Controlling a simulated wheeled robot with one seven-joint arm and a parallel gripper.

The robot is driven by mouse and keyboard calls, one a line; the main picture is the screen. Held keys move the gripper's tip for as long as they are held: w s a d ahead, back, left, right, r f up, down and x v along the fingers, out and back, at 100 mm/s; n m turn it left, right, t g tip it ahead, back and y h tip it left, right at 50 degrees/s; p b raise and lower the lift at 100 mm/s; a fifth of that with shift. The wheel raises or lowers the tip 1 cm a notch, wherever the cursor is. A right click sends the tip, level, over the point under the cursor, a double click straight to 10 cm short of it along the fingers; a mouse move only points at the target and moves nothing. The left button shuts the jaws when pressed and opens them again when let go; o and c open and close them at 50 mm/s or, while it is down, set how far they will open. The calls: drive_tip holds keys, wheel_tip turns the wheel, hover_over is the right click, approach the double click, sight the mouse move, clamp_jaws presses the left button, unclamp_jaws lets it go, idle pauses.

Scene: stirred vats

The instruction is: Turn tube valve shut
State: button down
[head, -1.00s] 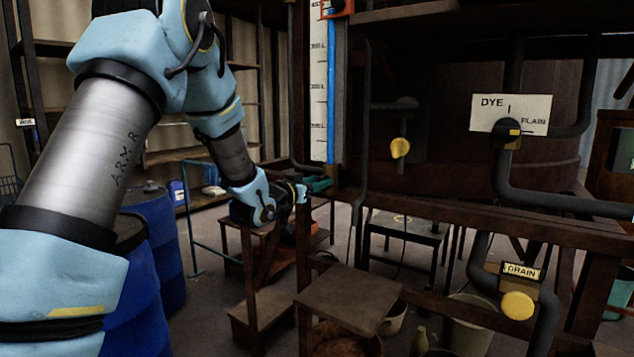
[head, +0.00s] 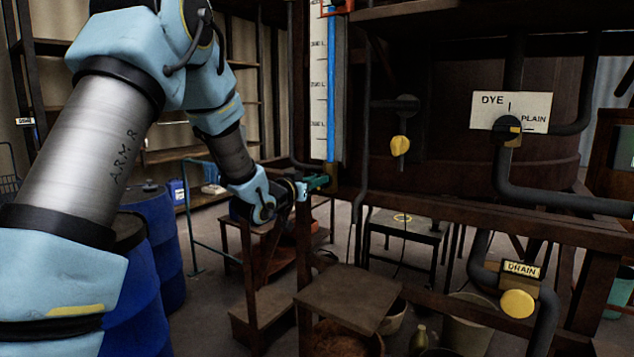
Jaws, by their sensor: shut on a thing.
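The tall sight tube (head: 331,90) with blue liquid stands beside a white litre scale (head: 318,85) in the upper middle of the head view. At its foot is the tube valve, with a green handle (head: 318,183) that lies roughly level and points left from the fitting. My gripper (head: 306,187) is at the handle's left end and shut on it. The fingers are small here, and their exact grip is hard to see.
A DYE/PLAIN selector (head: 508,129) and a yellow DRAIN knob (head: 517,304) are on pipes at the right. A yellow-handled valve (head: 400,147) hangs behind the frame. Blue drums (head: 158,235) stand at left. A wooden platform (head: 350,298) is below the gripper.

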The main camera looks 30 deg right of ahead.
drive_tip(key=shift+f+b, duration=0.15)
drive_tip(key=shift+b, duration=0.15)
drive_tip(key=m+b, duration=0.4)
drive_tip(key=b, duration=0.3)
drive_tip(key=m+b, duration=0.5)
drive_tip(key=b, duration=0.2)
drive_tip(key=s+f+m+b, duration=0.1)
drive_tip(key=m+b, duration=0.3)
drive_tip(key=b, duration=0.3)
drive_tip(key=shift+d+m, duration=0.25)
drive_tip(key=shift+m, duration=0.05)
drive_tip(key=m+b, duration=0.4)
drive_tip(key=shift+b, duration=0.4)
drive_tip(key=c, duration=0.8)
unclamp_jaws()
drive_tip(key=shift+r, duration=0.1)
drive_tip(key=shift+a, duration=0.1)
